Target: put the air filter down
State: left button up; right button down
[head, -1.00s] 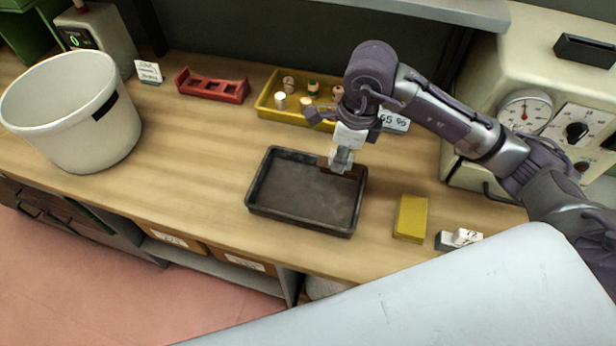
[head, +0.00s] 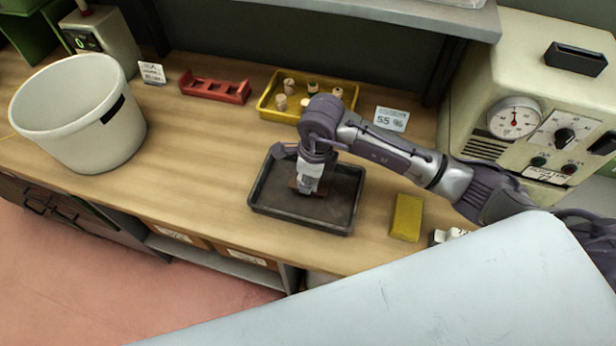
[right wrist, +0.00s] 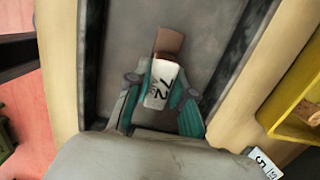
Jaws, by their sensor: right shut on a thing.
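My right gripper (head: 308,186) is inside the dark tray (head: 258,198), low over its floor. It is shut on the air filter (right wrist: 169,42), a small block with a brown end. A white face with a number shows between the teal-edged fingers (right wrist: 160,88) in the right wrist view. In the head view only a little brown of the block shows by the fingertips. I cannot tell whether it touches the tray floor. The rest of the tray is empty. My left gripper is not in view.
A yellow tray (head: 268,112) with several corks stands behind, beside a red rack (head: 215,90) and a percent sign card (head: 391,119). A white bucket (head: 80,125) stands at left. A yellow block (head: 407,218) lies right of the dark tray; a gauge machine (head: 480,100) stands behind it.

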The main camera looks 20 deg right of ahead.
jog(key=shift+f, duration=0.15)
jog(key=c, duration=1)
grip_release()
jog(key=shift+r, duration=0.35)
jog(key=r+b, duration=0.1)
jog(key=r, duration=0.2)
jog(key=r+b, duration=0.1)
jog(key=r, duration=0.3)
jog(key=d+r+b, duration=0.1)
jog(key=r, duration=0.2)
jog(key=shift+s+d+r, duration=0.1)
jog(key=shift+s+r, duration=0.1)
jog(key=shift+s, duration=0.05)
jog(key=shift+s+r, duration=0.1)
jog(key=shift+r, duration=0.55)
